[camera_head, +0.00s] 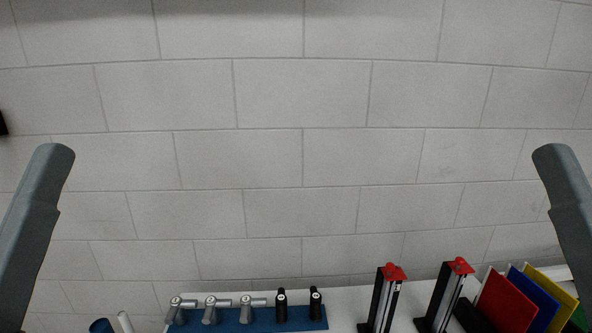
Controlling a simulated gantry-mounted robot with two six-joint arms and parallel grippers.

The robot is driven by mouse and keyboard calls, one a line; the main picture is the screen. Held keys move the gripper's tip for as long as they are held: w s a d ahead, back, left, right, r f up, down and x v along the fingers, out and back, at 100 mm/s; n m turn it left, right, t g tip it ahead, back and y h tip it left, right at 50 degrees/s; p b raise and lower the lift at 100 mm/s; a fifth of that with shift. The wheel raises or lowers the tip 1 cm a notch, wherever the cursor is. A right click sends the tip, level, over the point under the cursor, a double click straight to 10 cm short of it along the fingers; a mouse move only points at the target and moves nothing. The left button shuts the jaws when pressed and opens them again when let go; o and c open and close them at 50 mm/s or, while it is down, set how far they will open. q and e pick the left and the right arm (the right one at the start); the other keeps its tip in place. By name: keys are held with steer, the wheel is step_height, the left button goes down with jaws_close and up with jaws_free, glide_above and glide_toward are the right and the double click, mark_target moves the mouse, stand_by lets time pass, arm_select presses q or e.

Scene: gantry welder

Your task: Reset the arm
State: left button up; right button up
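Two grey links of my own arms rise at the left and right edges of the head view. They stand roughly mirrored, leaning a little inward at the bottom left and bottom right. Neither gripper shows in this view, so whether they are open or shut is hidden. No object is seen in contact with the arm parts.
A blue rack (248,319) holds several silver and black handled tools. Two black stands with red tops (391,272) (459,266) are to its right. Red (506,302), blue (541,297) and yellow (552,288) panels lean at far right. A block wall (300,157) fills the background.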

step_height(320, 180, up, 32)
steer(key=p, duration=3)
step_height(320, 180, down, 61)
steer(key=b, duration=6.1)
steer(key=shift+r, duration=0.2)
